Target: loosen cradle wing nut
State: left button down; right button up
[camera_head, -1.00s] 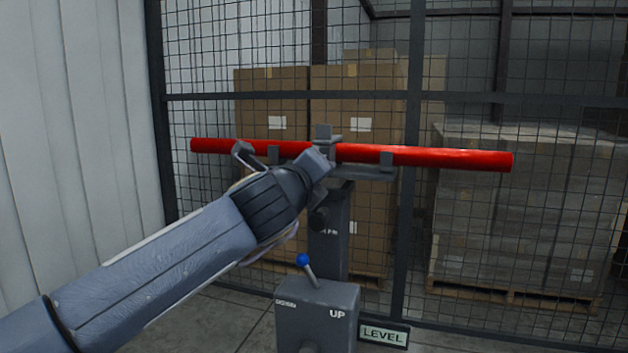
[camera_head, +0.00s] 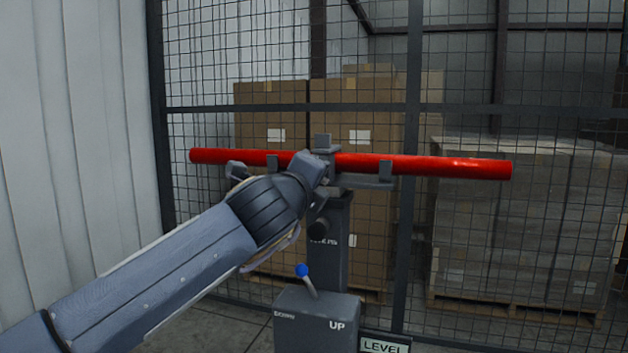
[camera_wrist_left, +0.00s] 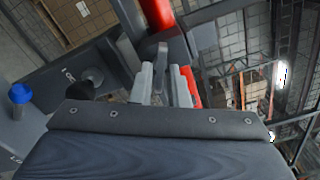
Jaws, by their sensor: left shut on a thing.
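A red bar (camera_head: 430,165) lies nearly level across a grey cradle (camera_head: 365,181) on top of a dark post (camera_head: 328,262). My left gripper (camera_head: 318,168) reaches the clamp at the middle of the cradle and hides part of it and of the bar. In the left wrist view its two pale fingers (camera_wrist_left: 162,85) are shut on a thin grey tab, the wing nut (camera_wrist_left: 161,58). Most of the nut is hidden between the fingers. The red bar (camera_wrist_left: 158,14) passes just beyond the fingertips. My right gripper is not in view.
A grey control box (camera_head: 315,322) marked UP carries a blue-knobbed lever (camera_head: 303,271) below my left arm. A black knob (camera_head: 318,229) sticks out of the post. A LEVEL sign (camera_head: 384,346) stands beside the box. A mesh fence (camera_head: 285,109) is behind, with cartons (camera_head: 355,110) beyond.

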pick_arm(q)
jog(key=c, duration=1.6)
grip_release()
jog(key=shift+o, duration=0.2)
jog(key=v, duration=0.8)
jog(key=shift+r, duration=0.1)
jog(key=shift+w, duration=0.1)
